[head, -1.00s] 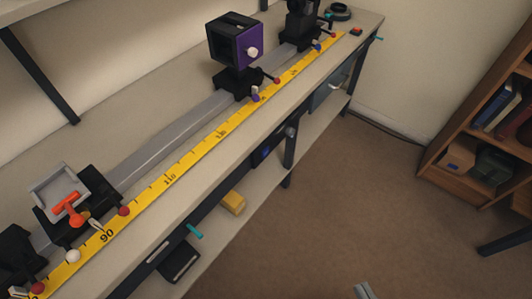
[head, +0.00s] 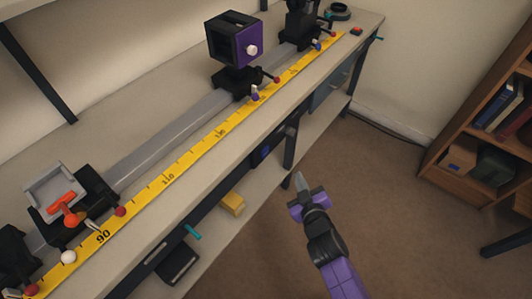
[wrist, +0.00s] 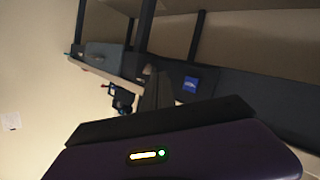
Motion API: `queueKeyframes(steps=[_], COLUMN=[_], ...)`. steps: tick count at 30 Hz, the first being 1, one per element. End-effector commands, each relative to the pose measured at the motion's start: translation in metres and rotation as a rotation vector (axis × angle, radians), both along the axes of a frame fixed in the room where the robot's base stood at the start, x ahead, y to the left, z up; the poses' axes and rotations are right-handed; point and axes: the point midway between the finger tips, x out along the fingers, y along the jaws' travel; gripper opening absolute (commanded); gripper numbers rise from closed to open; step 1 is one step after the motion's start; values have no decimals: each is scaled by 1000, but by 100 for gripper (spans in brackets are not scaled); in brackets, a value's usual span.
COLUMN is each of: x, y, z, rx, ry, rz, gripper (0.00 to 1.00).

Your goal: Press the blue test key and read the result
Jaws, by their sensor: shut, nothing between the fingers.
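The blue test key (head: 265,153) shows as a small dark blue patch on a black box under the front edge of the bench. In the wrist view the blue key (wrist: 192,85) is a bright blue square with small unreadable marks, right of my fingers. My gripper (head: 299,179) is shut and empty, in front of the bench, below and to the right of the key in the head view. In the wrist view its shut fingers (wrist: 154,88) reach up toward the bench, apart from the key as far as I can tell. No result is readable.
The bench carries a grey rail (head: 165,147), a yellow scale (head: 190,160) and a purple-faced block (head: 237,42) on a mount. A yellow block (head: 232,204) lies on the lower shelf. A dark bench leg (head: 290,155) stands near my gripper. A bookcase (head: 470,130) is at right; floor between is clear.

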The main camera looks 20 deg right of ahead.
Motion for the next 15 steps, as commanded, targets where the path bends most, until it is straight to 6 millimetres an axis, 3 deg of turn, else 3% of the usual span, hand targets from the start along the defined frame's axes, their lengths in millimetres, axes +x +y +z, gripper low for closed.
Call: queueKeyframes(steps=[4, 15], x=[17, 19], y=[-1, -1], z=[2, 2], rx=[-15, -16], ry=[-1, -1], rz=[-6, -6], gripper=[0, 0])
